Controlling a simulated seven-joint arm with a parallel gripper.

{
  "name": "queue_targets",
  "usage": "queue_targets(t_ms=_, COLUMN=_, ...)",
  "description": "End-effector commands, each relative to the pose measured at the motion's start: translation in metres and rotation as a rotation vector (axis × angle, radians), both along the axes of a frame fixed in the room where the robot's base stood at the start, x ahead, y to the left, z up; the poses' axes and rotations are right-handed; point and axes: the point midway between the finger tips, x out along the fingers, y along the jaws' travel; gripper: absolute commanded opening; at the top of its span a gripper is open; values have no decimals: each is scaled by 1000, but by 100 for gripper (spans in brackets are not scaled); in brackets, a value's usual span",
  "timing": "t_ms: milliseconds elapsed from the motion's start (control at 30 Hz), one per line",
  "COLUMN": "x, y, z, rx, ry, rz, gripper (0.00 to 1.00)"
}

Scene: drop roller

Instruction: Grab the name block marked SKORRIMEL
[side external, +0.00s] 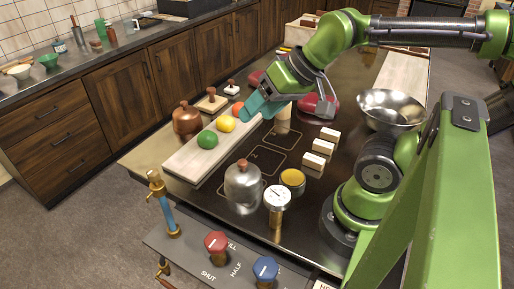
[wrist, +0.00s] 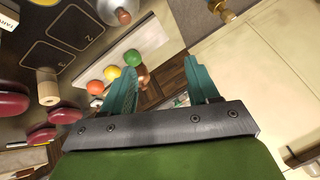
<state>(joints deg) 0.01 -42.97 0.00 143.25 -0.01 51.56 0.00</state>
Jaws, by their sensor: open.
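Several small light wooden blocks stand in a row on the dark worktop right of centre in the side external view: a near block (side external: 313,161), a middle block (side external: 322,147) and a far block (side external: 329,135). Their markings are too small to read, so I cannot tell which one says SKORRIMEL. My gripper (side external: 264,108), with teal fingers, is in the air left of the blocks, near the fruit. In the wrist view my gripper (wrist: 160,85) is open with nothing between its fingers. A pale lettered piece (wrist: 5,20) is cut off at the top left there.
A pale board (side external: 180,160) holds a green fruit (side external: 207,139), a yellow one (side external: 227,124) and an orange one (side external: 238,108). A steel bowl (side external: 391,108) stands beyond the blocks.

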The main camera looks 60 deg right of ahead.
Motion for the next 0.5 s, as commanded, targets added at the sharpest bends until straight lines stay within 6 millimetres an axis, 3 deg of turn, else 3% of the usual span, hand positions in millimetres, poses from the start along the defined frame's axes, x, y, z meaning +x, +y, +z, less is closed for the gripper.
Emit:
queue_targets(t_ms=133, x=4, y=-15, z=-8, rx=4, ry=35, rz=-63, gripper=60)
queue_targets(t_ms=233, x=16, y=-54, z=-18, rx=20, ry=106, rz=-198, gripper=60)
queue_targets(t_ms=367, x=22, y=-135, z=-34, rx=-24, ry=237, rz=-306, gripper=60)
queue_targets(t_ms=500, x=-2, y=-230, z=-56, rx=-102, ry=399, rz=-280, gripper=60)
